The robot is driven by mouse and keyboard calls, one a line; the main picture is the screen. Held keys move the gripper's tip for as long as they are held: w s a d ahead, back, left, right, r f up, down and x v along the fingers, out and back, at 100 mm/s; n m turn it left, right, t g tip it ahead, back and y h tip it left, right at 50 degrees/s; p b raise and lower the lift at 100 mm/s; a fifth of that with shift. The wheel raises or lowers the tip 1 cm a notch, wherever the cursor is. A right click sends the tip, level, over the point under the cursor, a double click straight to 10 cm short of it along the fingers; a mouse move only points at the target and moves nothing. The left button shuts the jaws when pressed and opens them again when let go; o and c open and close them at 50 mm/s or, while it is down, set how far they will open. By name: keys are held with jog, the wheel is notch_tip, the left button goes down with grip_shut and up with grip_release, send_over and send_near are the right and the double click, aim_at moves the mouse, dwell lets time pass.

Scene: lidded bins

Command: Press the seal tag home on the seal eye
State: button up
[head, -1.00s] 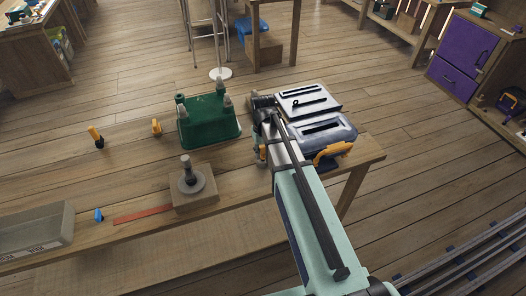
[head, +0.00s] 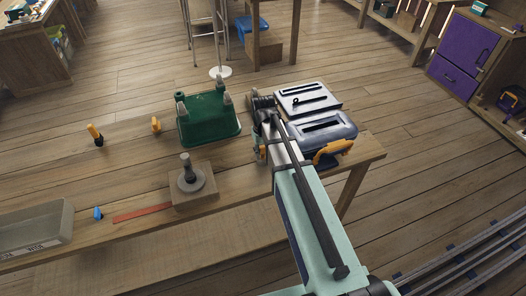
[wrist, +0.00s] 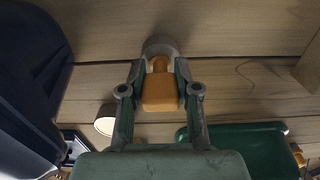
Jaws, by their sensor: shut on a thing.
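My gripper (wrist: 158,88) is shut on an orange tag (wrist: 160,95) in the wrist view. The tag's narrow end points to a grey rounded piece (wrist: 160,46) just beyond the fingertips; I cannot tell whether they touch, or whether this piece is the seal eye. In the head view my gripper (head: 262,150) is low at the left side of the dark blue bin (head: 340,132), with a little orange showing. My arm hides part of that bin. The bin also fills the left of the wrist view (wrist: 25,75).
A green bin (head: 208,125) stands left of my gripper. A post on a block (head: 190,195), orange pieces (head: 95,135) and a grey tray (head: 35,232) are further left.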

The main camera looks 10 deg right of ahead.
aim_at(263, 147)
jog(key=shift+f, duration=0.5)
jog(key=o, duration=1)
jog(key=shift+r, duration=0.15)
notch_tip(263, 147, up, 12)
jog(key=shift+f, duration=0.1)
